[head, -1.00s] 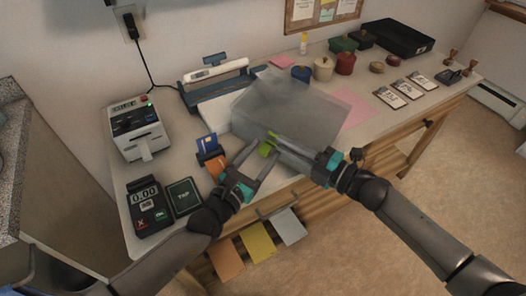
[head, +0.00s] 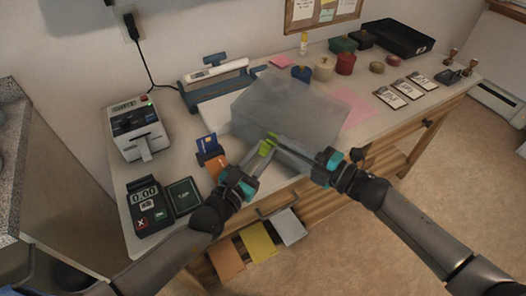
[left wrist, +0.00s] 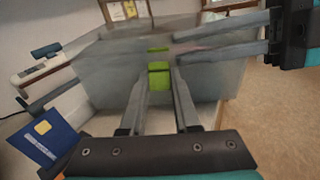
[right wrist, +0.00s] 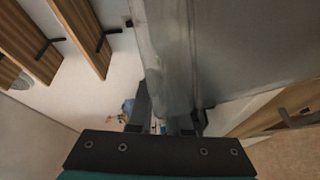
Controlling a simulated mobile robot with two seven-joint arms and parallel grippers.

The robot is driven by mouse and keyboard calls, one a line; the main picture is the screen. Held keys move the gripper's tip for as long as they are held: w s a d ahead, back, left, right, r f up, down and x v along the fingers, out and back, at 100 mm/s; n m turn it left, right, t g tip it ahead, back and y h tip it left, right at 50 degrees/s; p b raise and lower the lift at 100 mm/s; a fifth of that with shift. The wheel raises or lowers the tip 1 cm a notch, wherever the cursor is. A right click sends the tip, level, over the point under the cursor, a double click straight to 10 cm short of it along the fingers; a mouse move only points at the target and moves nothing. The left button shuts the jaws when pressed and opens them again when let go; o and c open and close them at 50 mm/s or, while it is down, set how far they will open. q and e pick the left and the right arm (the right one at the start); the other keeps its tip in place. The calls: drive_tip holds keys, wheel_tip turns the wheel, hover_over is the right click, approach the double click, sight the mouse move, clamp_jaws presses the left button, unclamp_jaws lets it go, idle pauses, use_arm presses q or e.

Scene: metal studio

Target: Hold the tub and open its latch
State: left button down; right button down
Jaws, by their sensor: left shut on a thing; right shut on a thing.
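The tub (head: 285,112) is a grey, translucent box on the counter; it also shows in the left wrist view (left wrist: 205,84). Its bright green latch (head: 267,148) is on the near side, and in the left wrist view (left wrist: 159,76) it lies between my left fingertips. My left gripper (head: 272,140) is shut on the latch. My right gripper (head: 290,146) is shut on the tub's near right part; in the right wrist view its fingers (right wrist: 165,105) close around the tub wall. I cannot tell whether the lid is loose.
A card holder (head: 208,150), a payment terminal (head: 147,203) and a printer (head: 139,127) stand left of the tub. A blue scale-like device (head: 215,82) is behind it. A pink sheet (head: 352,108) lies beside the tub.

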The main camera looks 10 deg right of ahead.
use_arm(q)
drive_tip(key=shift+d, duration=0.1)
drive_tip(key=shift+d+f+h, duration=0.1)
drive_tip(key=shift+f+h, duration=0.1)
drive_tip(key=shift+h, duration=0.2)
drive_tip(key=shift+w+f+t+h, duration=0.1)
drive_tip(key=shift+f+t+h, duration=0.3)
drive_tip(key=shift+t+h, duration=0.3)
drive_tip(key=shift+m, duration=0.3)
drive_tip(key=c, duration=0.6)
unclamp_jaws()
drive_tip(key=shift+a, duration=0.2)
drive_tip(key=shift+c, duration=0.2)
